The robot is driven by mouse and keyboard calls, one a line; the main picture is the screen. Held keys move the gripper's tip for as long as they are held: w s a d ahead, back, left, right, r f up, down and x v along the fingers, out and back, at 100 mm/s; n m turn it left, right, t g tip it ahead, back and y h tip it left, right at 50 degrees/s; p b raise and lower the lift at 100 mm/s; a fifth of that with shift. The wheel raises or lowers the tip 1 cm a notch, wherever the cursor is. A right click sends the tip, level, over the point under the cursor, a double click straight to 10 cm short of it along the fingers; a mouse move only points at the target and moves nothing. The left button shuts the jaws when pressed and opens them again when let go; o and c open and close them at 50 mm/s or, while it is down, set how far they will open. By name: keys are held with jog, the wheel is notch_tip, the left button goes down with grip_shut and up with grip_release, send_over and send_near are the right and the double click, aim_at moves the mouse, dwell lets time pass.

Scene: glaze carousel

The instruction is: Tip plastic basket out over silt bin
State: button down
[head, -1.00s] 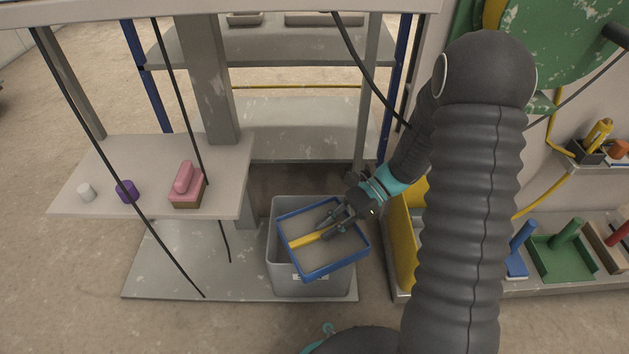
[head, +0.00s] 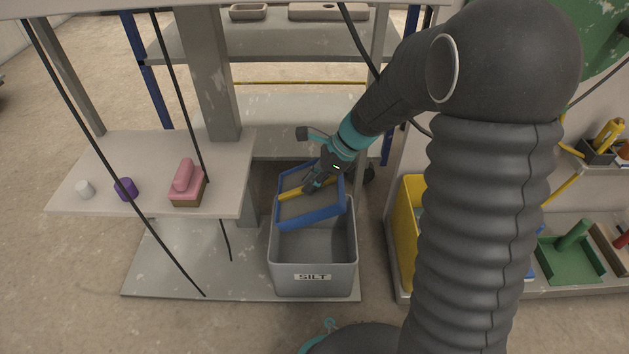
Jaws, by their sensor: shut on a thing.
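The plastic basket (head: 312,218) is a shallow blue-rimmed tray with a grey floor and a yellow bar handle (head: 290,195). My gripper (head: 312,183) is shut on the yellow handle and holds the basket over the back part of the silt bin. The basket is tilted, with its near blue side facing the camera. The silt bin (head: 314,277) is a grey open box with a "SILT" label on its front. Its front interior shows; its back part is hidden behind the basket. I cannot see anything falling from the basket.
A yellow bin (head: 409,232) stands right of the silt bin. Dark cables hang at left. Grey posts stand behind.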

jog(key=h, duration=0.2)
jog(key=a+h, duration=0.1)
jog(key=h, duration=0.1)
jog(key=shift+a+f, duration=0.1)
jog(key=shift+f, duration=0.05)
jog(key=h+p, duration=0.1)
jog(key=h, duration=0.1)
jog(key=a+h, duration=0.1)
jog(key=h, duration=0.1)
jog(key=shift+f+p, duration=0.15)
jog(key=shift+p, duration=0.2)
jog(key=shift+f+h, duration=0.35)
jog(key=shift+h, duration=0.55)
jog(key=shift+a+f+g+h, duration=0.1)
jog(key=shift+g+h, duration=0.2)
jog(key=shift+h, duration=0.5)
dwell(0.9)
